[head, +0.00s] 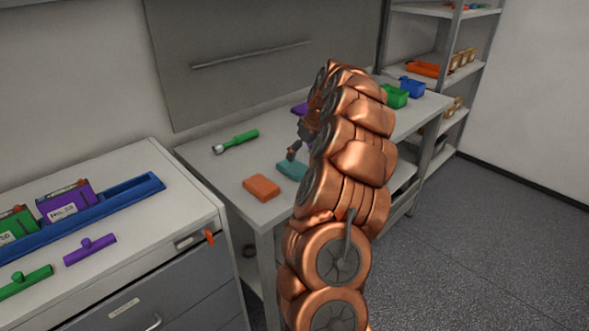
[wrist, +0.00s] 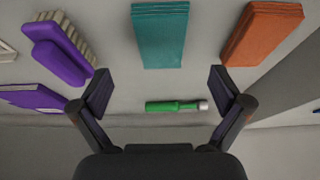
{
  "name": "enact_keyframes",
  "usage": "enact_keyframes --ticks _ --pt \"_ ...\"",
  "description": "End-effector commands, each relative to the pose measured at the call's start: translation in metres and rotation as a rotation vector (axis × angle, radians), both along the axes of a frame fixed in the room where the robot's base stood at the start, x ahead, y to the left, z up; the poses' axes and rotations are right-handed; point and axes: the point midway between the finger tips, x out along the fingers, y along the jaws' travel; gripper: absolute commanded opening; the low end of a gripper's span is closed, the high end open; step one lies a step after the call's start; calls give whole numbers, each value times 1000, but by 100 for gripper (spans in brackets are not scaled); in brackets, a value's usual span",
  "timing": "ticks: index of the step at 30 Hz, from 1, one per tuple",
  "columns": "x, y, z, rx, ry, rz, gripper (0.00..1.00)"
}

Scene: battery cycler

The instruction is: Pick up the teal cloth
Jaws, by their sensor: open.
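The teal cloth (wrist: 159,36) is a folded flat block on the grey bench top, at the top middle of the wrist view. In the head view the teal cloth (head: 291,170) is partly hidden behind my copper-coloured arm. My gripper (wrist: 162,88) is open and empty in the wrist view, with its fingers spread wide and the cloth ahead between their lines, apart from them. In the head view my gripper (head: 297,152) shows only in part, above and near the cloth.
An orange block (head: 262,187) lies beside the cloth. A green-handled tool (head: 236,142) lies farther back on the bench (head: 222,172). A purple brush (wrist: 58,50) and a purple item (wrist: 30,98) lie left in the wrist view. Green (head: 394,96) and blue (head: 412,86) bins stand at the far end.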

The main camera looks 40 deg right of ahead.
Motion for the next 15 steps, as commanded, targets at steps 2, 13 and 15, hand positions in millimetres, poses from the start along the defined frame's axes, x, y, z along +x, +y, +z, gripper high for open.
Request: enact_keyframes --ticks 2,13,15 --pt "3 1 -6 3 4 1 100" --pt "15 2 -28 3 1 0 100" --pt "19 2 -35 4 2 1 100"
